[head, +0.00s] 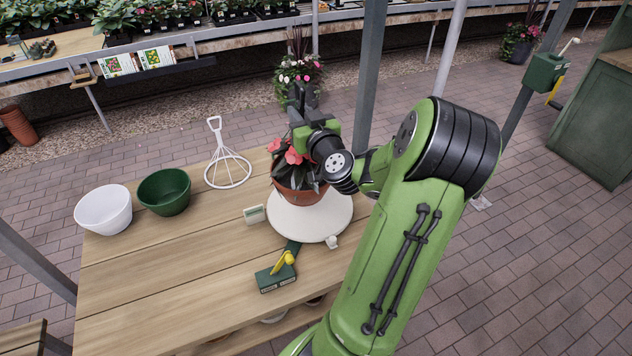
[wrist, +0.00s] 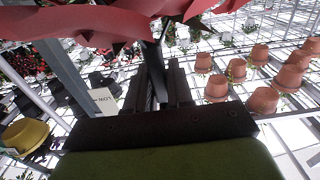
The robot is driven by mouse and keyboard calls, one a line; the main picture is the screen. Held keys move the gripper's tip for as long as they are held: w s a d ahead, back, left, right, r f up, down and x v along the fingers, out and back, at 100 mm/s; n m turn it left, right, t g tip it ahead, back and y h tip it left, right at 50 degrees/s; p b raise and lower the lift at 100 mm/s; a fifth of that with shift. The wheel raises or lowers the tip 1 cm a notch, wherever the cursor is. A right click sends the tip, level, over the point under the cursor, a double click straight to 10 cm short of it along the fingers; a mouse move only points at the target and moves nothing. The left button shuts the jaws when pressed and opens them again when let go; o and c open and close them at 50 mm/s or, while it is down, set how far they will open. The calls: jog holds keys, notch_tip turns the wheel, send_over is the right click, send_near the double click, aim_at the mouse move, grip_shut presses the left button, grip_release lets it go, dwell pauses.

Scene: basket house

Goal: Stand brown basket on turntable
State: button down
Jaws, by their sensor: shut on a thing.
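The brown basket (head: 299,188), planted with pink flowers and dark leaves, appears upright over the white round turntable (head: 313,221) on the wooden table. From this angle I cannot tell whether its base touches the disc or hovers just above it. My gripper (head: 303,95) is above the basket, and my wrist hides part of the plants. In the wrist view, my gripper's black fingers (wrist: 164,86) are closed around a thin dark strip, apparently the basket's hanger. Large red petals (wrist: 75,22) fill the top of that view. The basket's body cannot be made out there.
A white bowl (head: 103,210), a green bowl (head: 164,192) and a white wire hanger (head: 229,170) occupy the table's left and back. A small label (head: 254,214) and a green box with yellow lever (head: 277,276) sit near the turntable. A post (head: 370,75) rises behind. The table's front left is clear.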

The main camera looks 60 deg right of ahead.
jog(key=b, duration=0.3)
send_over(303, 168)
notch_tip(303, 168, down, 9)
jog(key=shift+w+d+f, duration=0.1)
jog(key=shift+w, duration=0.05)
jog(key=c, duration=1.4)
grip_release()
jog(key=shift+f+b, duration=0.25)
jog(key=shift+b, duration=0.1)
jog(key=shift+c, duration=0.2)
jog(key=o, duration=0.4)
jog(key=shift+r, duration=0.1)
jog(key=shift+o, duration=0.2)
jog(key=shift+r+p, duration=0.2)
jog(key=shift+p, duration=0.15)
jog(key=b+v, duration=0.5)
jog(key=v, duration=0.2)
jog(key=shift+s+d+f, duration=0.1)
jog(key=shift+s+f, duration=0.05)
jog(key=shift+s, duration=0.2)
jog(key=b+v, duration=0.2)
jog(key=b, duration=0.1)
jog(key=b+v, duration=0.2)
jog(key=b, duration=0.1)
jog(key=shift+s+a, duration=0.2)
jog(key=shift+a, duration=0.25)
